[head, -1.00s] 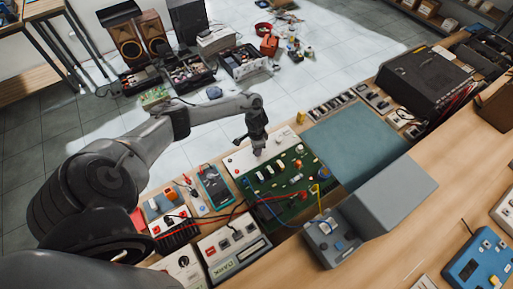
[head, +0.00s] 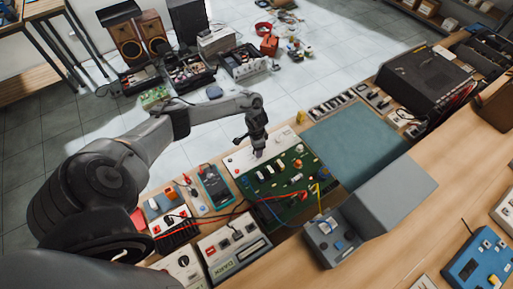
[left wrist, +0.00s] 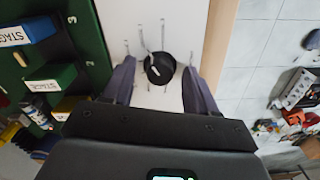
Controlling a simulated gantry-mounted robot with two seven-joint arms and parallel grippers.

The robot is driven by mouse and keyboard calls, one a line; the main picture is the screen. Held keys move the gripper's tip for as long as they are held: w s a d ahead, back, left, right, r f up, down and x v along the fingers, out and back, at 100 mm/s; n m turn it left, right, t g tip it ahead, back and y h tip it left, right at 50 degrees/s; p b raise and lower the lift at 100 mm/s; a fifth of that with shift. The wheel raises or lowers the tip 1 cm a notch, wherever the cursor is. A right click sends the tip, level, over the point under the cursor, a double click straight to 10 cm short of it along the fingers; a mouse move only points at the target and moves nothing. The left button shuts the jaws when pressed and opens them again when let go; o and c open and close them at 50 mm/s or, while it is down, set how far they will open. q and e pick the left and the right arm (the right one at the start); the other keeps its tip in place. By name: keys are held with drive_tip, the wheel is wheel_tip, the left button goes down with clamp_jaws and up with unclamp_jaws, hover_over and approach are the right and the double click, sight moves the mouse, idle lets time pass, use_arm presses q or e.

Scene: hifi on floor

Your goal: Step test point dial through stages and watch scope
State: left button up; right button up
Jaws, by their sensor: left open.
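My left gripper (head: 257,154) points down over the white strip at the far edge of the green circuit board (head: 296,205). In the left wrist view my left gripper (left wrist: 159,64) is open, one finger on each side of a round black dial (left wrist: 160,70) with a pale pointer mark. The fingers show a gap to the dial on both sides. The dial is hidden by the gripper in the head view. Blocks labelled "STAGE" (left wrist: 44,28) stand on the board. I cannot tell which device is the scope. My right gripper is not in view.
A teal mat (head: 355,145) lies bare to the right. Red, blue and yellow leads cross the near part of the board. A grey box (head: 390,200) stands in front, and a black unit (head: 425,80) at the far right.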

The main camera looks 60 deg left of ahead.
use_arm(q)
wheel_tip(320, 180, up, 11)
drive_tip(key=p, duration=0.1)
drive_tip(key=shift+f, duration=0.15)
idle(0.6)
